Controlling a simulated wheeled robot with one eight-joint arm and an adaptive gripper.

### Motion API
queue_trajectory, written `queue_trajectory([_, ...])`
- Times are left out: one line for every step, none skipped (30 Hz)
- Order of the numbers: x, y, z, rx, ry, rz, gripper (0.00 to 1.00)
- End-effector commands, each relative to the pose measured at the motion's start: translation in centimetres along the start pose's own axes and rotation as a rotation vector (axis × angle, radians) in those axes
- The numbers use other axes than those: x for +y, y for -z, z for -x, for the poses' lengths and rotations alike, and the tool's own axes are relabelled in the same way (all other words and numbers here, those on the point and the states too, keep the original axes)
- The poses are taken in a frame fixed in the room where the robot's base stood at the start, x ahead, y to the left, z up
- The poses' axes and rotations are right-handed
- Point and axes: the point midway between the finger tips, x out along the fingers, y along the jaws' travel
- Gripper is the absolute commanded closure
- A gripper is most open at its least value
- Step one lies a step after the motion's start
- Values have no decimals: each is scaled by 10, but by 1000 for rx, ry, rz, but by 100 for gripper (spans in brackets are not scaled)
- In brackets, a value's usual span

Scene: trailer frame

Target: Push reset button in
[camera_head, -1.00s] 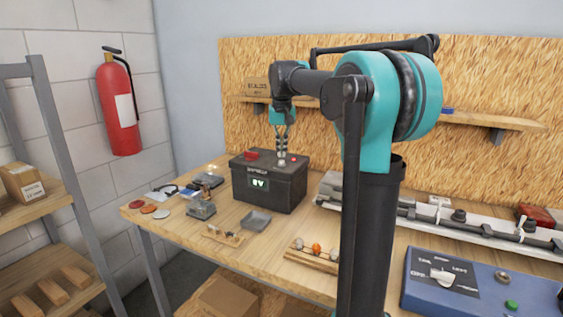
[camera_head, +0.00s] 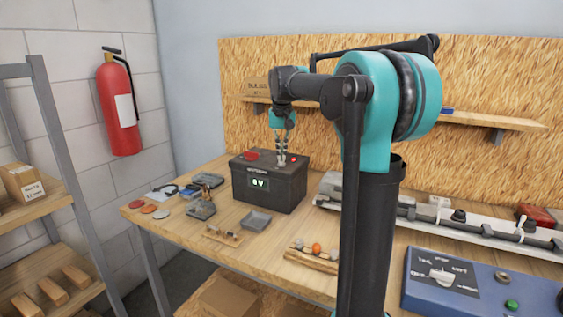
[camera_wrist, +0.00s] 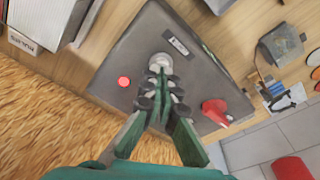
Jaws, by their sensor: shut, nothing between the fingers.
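In the wrist view, a round pale metal cap (camera_wrist: 161,61) sits on the box top beside a small dark label (camera_wrist: 178,47) that I cannot read. A small glowing red round light or button (camera_wrist: 124,81) is left of it, and a red knob (camera_wrist: 215,110) is to the right. My gripper (camera_head: 282,164) points down over the box top, fingers shut and empty. In the wrist view, my fingertips (camera_wrist: 159,72) are at the cap and partly hide it; I cannot tell whether they touch.
A grey tray (camera_head: 256,221) and small parts lie in front of the box. A long rail assembly (camera_head: 420,214) and a blue control panel (camera_head: 480,283) are to the right. A shelf (camera_head: 490,121) runs along the board behind. A fire extinguisher (camera_head: 116,110) hangs at left.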

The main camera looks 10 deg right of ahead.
Motion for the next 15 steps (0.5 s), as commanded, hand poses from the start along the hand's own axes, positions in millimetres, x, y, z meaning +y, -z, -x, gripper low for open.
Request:
queue_trajectory([0,0,-1,0,0,0,100])
queue_trajectory([0,0,-1,0,0,0,100])
queue_trajectory([0,0,-2,0,0,0,100])
queue_trajectory([0,0,-2,0,0,0,100])
queue_trajectory([0,0,-2,0,0,0,100])
queue_trajectory([0,0,-3,0,0,0,100])
queue_trajectory([0,0,-3,0,0,0,100])
queue_trajectory([0,-1,-4,0,0,0,100])
queue_trajectory([0,-1,-4,0,0,0,100])
queue_trajectory([0,-1,-5,0,0,0,100])
queue_trajectory([0,-1,-5,0,0,0,100])
queue_trajectory([0,-1,-6,0,0,0,100])
queue_trajectory([0,-1,-6,0,0,0,100])
queue_trajectory([0,-1,-6,0,0,0,100])
queue_trajectory([0,-1,-7,0,0,0,100])
